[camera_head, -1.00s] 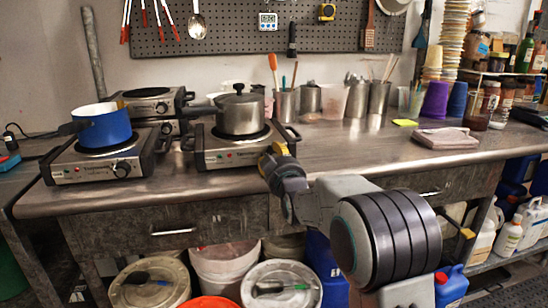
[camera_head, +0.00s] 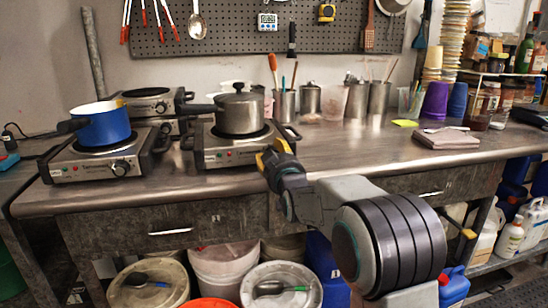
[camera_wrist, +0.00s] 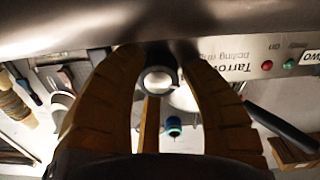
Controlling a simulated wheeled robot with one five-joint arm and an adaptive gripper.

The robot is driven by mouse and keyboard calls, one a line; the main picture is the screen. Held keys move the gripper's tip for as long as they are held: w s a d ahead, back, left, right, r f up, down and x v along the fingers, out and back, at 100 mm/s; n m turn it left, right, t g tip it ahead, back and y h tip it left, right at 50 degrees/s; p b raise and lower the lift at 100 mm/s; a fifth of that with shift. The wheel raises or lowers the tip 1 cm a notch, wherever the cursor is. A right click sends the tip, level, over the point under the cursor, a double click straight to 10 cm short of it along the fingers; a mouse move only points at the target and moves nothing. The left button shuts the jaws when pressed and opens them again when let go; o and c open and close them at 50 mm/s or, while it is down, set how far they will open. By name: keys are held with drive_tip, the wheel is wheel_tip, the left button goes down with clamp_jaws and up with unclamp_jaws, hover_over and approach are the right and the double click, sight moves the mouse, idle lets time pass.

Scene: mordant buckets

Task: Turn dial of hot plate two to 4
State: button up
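The front right hot plate (camera_head: 208,157) stands on the steel bench with a lidded steel pot (camera_head: 240,112) on it. My gripper (camera_head: 270,153) is at the right end of its front panel and hides its dial in the head view. The wrist view is upside down and shows the panel (camera_wrist: 236,68) with a label reading TWO (camera_wrist: 312,57), a red light and a green light.
Another hot plate (camera_head: 72,170) with a blue pot (camera_head: 101,127) stands to the left, and a third (camera_head: 150,100) stands behind. Steel cups (camera_head: 284,104) and utensils line the wall. The bench right of my gripper is mostly clear. Lidded buckets (camera_head: 282,287) stand below.

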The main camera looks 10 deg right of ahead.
drive_tip(key=o, duration=0.4)
drive_tip(key=shift+f, duration=0.1)
drive_tip(key=shift+n+p, duration=0.3)
drive_tip(key=shift+p, duration=0.05)
